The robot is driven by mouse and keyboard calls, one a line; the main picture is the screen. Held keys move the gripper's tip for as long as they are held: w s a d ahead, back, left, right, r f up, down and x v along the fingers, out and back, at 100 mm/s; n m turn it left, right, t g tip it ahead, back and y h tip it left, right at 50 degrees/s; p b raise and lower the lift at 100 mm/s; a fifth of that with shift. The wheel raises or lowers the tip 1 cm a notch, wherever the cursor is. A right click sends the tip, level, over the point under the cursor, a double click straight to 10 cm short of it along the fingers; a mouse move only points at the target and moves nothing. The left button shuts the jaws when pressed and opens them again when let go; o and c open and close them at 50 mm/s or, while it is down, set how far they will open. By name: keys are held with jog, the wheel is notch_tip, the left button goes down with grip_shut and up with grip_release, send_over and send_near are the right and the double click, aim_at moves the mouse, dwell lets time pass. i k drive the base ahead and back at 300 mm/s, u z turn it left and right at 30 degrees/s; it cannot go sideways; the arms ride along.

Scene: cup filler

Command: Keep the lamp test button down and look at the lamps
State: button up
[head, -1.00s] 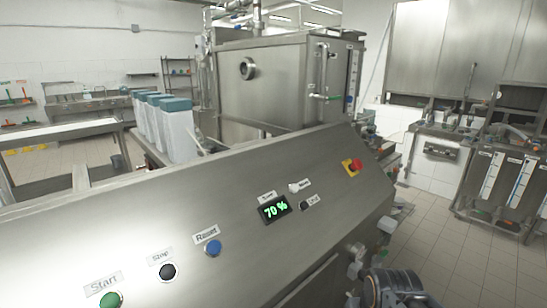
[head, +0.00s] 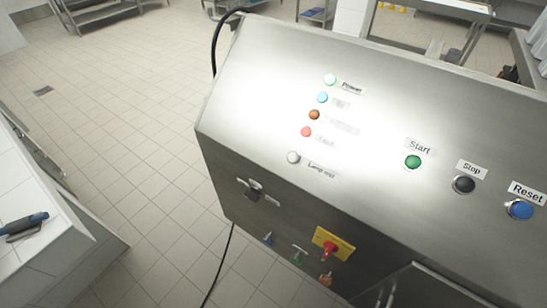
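The lamp test button (head: 293,157) is a small white round button at the lower left of the sloped steel control panel (head: 250,110), beside a "Lamp test" label. Above it runs a slanting column of lamps: a pale green power lamp (head: 330,79), a light blue lamp (head: 322,97), a brown-orange lamp (head: 314,114) and a red lamp (head: 306,131). The labels of the blue and orange lamps are blurred. The orange one looks dark; I cannot tell surely which lamps are lit. Nothing touches the button. My gripper is not in view.
Right of the lamps are a green start button (head: 413,162), a black stop button (head: 464,185) and a blue reset button (head: 520,209). A red knob on a yellow plate (head: 333,246) is on the front face. A tiled bench (head: 30,262) stands left; open floor lies between.

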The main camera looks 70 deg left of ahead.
aim_at(293, 156)
jog(key=u, duration=2.55)
